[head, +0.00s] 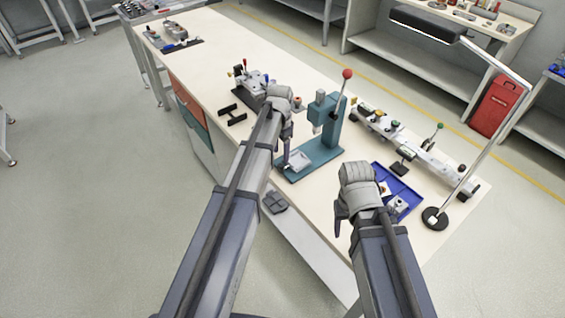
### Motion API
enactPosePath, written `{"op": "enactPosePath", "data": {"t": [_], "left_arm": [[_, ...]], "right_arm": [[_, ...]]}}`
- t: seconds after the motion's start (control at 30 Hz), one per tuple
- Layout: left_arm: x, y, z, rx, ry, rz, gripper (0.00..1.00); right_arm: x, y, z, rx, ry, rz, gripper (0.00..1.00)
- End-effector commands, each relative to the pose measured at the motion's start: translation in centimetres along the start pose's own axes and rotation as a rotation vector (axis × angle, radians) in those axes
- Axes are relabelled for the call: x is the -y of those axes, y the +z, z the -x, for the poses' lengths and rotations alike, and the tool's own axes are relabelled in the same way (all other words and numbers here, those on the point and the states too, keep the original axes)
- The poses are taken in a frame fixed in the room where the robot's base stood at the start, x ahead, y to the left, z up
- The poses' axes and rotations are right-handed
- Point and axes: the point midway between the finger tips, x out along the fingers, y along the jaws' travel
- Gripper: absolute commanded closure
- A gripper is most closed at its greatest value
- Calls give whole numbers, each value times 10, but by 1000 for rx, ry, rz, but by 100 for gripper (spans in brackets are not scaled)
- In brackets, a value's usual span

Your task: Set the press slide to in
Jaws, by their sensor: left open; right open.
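The teal press (330,118) stands on the bench, with a lever ending in a red ball (347,74). A pale slide plate (299,161) lies low on the front of the press base. My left gripper (286,152) is open and points down just left of the slide; whether it touches the slide I cannot tell. My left arm hides part of the bench left of the press. My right gripper (346,215) is open, in front of the press and left of the blue tray (405,182), and appears empty.
A black-based lamp (434,218) stands at the right end with its arm reaching over the bench. A long rail fixture (400,140) lies behind the tray. A clamp fixture (247,82) and a black bracket (233,114) are left of the press. The bench's far left part has clear surface.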

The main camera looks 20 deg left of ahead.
Motion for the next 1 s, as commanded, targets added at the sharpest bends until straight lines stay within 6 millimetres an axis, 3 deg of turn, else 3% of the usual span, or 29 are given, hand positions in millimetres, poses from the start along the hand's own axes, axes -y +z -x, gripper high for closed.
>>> {"op": "enactPosePath", "data": {"t": [0.27,0.7,1.0], "left_arm": [[0,0,-21,0,-2,1,40],[0,0,-73,0,-2,2,40],[0,0,-77,0,-2,2,40]], "right_arm": [[2,-1,-21,0,0,0,40],[7,-4,-73,0,0,0,40],[7,-5,-77,0,0,0,40]]}}
